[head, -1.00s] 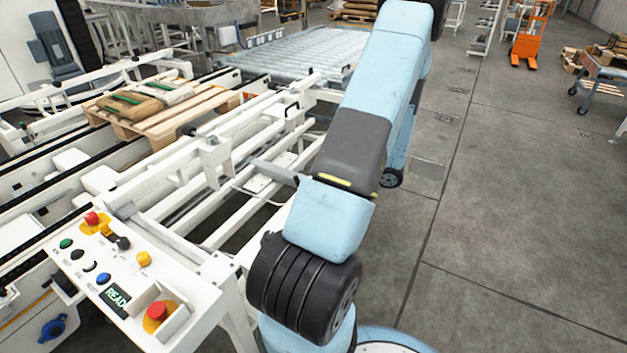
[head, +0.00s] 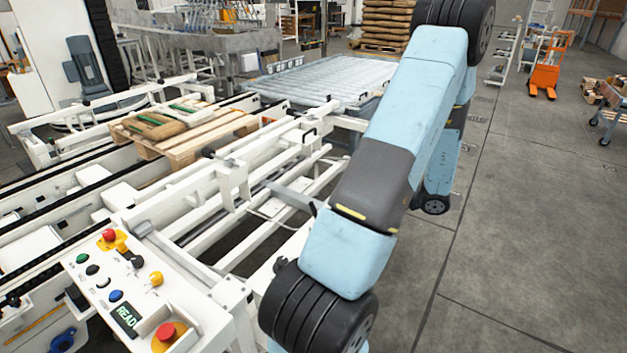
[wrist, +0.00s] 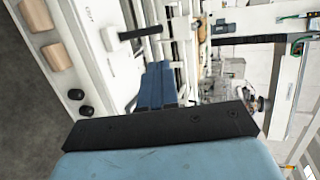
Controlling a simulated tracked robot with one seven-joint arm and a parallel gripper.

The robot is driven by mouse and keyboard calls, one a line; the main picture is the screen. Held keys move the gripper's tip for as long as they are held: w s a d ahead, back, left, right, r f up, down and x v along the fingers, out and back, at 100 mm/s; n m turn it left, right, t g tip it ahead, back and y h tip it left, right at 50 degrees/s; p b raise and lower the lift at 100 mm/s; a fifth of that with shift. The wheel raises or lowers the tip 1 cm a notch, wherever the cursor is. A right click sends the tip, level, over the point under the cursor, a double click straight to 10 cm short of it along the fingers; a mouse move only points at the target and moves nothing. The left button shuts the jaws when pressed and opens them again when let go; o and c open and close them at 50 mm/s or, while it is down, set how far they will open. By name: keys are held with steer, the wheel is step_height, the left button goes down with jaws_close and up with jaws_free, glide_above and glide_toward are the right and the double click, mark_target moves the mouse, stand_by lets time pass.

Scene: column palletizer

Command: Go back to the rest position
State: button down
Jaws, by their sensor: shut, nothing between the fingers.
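My arm (head: 390,150) rises from the bottom of the head view to a black joint near the top, right of the white conveyor frame. A further blue section hangs behind it. My gripper does not show in the head view. In the wrist view my gripper (wrist: 160,70) shows as two narrow blue fingers lying side by side beyond a black-edged blue body. The fingers are shut with nothing between them. White machine parts lie beyond them.
A control panel (head: 140,290) with buttons stands at the lower left. A wooden pallet (head: 200,140) with a few sacks sits on the conveyor. A roller conveyor (head: 320,80) and an orange hand truck (head: 548,65) are farther back. The floor (head: 530,240) on the right is clear.

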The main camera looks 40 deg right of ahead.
steer(key=shift+w, duration=0.1)
steer(key=w+a+r+n+g+y, duration=0.1)
steer(key=w+a+r+n+g, duration=0.35)
steer(key=a+r, duration=0.5)
steer(key=w+a+r+n+g+y, duration=0.1)
steer(key=w+a+r+n+g, duration=0.35)
steer(key=a, duration=0.75)
steer(key=s+a+r+n+h, duration=0.2)
steer(key=s+a+r+h, duration=0.1)
steer(key=a+r, duration=0.5)
steer(key=s+a+r+n+t+h, duration=0.1)
steer(key=s+a+r+n+h, duration=0.2)
steer(key=a+r, duration=0.6)
steer(key=shift+s+a+r+t+h, duration=0.3)
steer(key=shift+s+a+h, duration=0.45)
steer(key=shift+a, duration=1.05)
steer(key=shift+s, duration=0.1)
